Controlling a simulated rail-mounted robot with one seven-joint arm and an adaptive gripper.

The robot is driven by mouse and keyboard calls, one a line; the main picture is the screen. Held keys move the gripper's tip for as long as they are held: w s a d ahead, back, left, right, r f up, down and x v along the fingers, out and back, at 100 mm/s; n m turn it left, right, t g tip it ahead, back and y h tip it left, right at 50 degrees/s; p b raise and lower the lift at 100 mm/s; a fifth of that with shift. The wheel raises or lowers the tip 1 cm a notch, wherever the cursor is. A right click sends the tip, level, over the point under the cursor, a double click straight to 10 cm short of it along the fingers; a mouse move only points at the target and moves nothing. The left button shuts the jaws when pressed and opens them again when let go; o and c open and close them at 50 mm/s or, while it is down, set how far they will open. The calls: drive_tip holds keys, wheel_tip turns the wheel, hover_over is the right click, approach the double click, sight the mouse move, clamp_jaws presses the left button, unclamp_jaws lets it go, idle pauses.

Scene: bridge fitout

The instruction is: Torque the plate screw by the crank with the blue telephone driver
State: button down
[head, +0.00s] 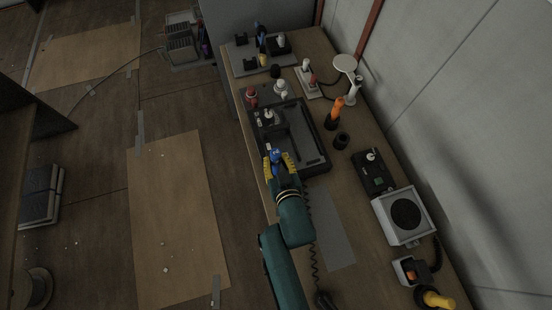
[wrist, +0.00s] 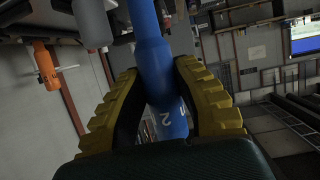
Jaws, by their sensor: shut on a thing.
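My gripper (head: 281,164) has yellow ridged fingers and sits over the near end of the black tray on the bench. It is shut on a blue tool (head: 275,155). In the wrist view the yellow fingers (wrist: 165,100) press on both sides of the blue body (wrist: 160,75), which bears a white "2". The tool's tip is out of sight there. A dark coiled cord (head: 313,240) runs beside my arm to a black piece on the bench. I cannot make out the plate screw or the crank with certainty.
The black tray (head: 320,150) holds small pale parts at its far end. A grey box with a round black face (head: 404,215) stands nearer. A rack (head: 243,58) is at the back.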

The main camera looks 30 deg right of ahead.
sight(275, 150)
drive_tip(key=shift+s+f, duration=0.15)
drive_tip(key=shift+f, duration=0.35)
idle(1.1)
drive_tip(key=shift+r+p, duration=0.3)
drive_tip(key=shift+p, duration=0.2)
idle(1.6)
wheel_tip(275, 150, up, 6)
drive_tip(key=p, duration=0.5)
drive_tip(key=shift+r, duration=0.25)
idle(0.3)
